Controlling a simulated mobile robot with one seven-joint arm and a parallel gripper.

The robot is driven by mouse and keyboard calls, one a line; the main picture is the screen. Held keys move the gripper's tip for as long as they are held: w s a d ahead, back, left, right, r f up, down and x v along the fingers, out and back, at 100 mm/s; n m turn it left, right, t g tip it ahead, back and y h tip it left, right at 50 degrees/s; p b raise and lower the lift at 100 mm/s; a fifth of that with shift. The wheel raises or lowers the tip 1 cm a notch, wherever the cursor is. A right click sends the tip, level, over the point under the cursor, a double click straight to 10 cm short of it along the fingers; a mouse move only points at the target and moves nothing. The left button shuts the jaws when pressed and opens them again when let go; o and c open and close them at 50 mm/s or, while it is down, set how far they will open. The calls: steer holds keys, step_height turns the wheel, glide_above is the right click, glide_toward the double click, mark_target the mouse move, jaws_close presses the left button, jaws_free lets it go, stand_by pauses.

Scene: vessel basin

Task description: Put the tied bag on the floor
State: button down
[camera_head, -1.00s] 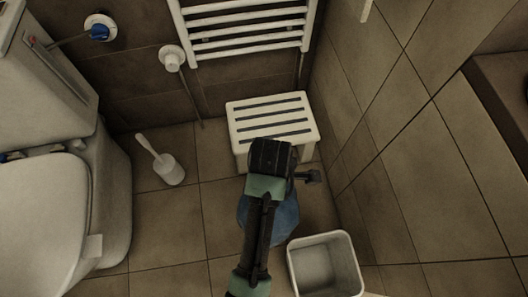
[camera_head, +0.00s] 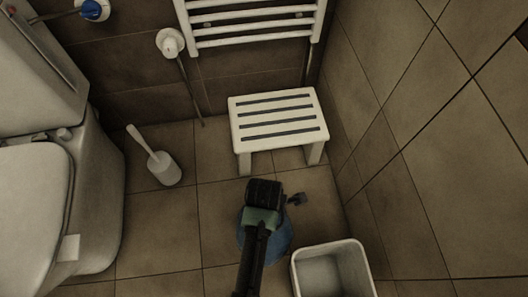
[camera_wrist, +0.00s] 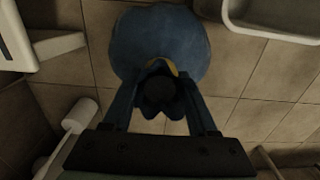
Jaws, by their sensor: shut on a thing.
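The tied bag (camera_wrist: 160,42) is blue and round, with a gathered dark top and a bit of yellow at its neck. In the wrist view, my gripper (camera_wrist: 160,104) has a finger on each side of the gathered top and is shut on it. In the head view, the bag (camera_head: 284,238) shows partly below my wrist, which hides its top and the fingertips. The bag is over the tiled floor (camera_head: 155,235), just left of an open bin. I cannot tell whether its underside touches the tiles.
A white slatted stool (camera_head: 278,117) stands behind the bag. The open white bin (camera_head: 368,262) is close on the right. A toilet brush in its holder (camera_head: 163,170) and the toilet (camera_head: 95,200) are at left. Floor between toilet and bag is clear.

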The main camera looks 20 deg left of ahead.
step_height(320, 180, down, 11)
steer(key=b, duration=0.6)
steer(key=shift+f, duration=0.2)
steer(key=shift+c, duration=0.9)
jaws_free()
step_height(320, 180, up, 12)
steer(key=p, duration=0.7)
steer(key=shift+r, duration=0.15)
